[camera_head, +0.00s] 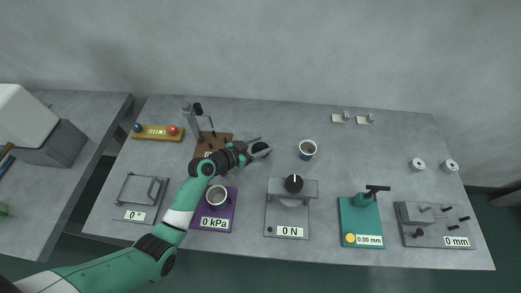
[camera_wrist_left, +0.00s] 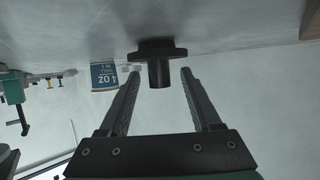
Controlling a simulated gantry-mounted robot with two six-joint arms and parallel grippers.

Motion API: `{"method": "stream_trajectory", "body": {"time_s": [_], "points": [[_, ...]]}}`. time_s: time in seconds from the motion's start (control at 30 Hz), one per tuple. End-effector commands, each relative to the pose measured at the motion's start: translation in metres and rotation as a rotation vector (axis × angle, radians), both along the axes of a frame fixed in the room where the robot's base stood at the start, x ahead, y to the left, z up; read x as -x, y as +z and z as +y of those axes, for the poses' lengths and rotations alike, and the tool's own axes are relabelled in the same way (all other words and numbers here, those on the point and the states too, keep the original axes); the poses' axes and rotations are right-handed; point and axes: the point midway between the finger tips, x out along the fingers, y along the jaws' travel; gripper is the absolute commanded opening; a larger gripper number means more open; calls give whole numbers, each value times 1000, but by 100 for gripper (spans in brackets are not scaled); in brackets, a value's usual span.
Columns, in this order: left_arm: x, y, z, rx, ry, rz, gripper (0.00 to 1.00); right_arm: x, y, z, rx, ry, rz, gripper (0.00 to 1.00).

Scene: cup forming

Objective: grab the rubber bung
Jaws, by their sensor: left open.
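The rubber bung (camera_wrist_left: 158,60) is a dark piece with a wide flange and a narrower round stem. In the left wrist view it sits between and just beyond the fingertips of my left gripper (camera_wrist_left: 160,78), with the stem partly in line with the gap. The fingers are spread, with clear space at each side of the stem. In the head view my left gripper (camera_head: 254,147) reaches over the table beside a dark round shape, which seems to be the bung (camera_head: 261,149); the gripper partly hides it. My right gripper is not in view.
A cup (camera_head: 308,149) stands right of the gripper. Another cup sits at the purple 0 kPa station (camera_head: 230,218). The 0 N press (camera_head: 293,187), green gauge stand (camera_head: 361,218) and grey 0 mm fixture (camera_head: 436,222) line the front.

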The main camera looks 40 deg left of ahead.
Motion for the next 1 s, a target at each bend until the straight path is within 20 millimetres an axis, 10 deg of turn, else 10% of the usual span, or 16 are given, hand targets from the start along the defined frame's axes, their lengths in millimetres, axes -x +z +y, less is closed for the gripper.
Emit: {"method": "stream_trajectory", "body": {"time_s": [0.4,1.0], "points": [[0,0,0,0,0,0,2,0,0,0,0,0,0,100],[0,18,0,-1,0,-2,0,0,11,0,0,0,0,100]]}}
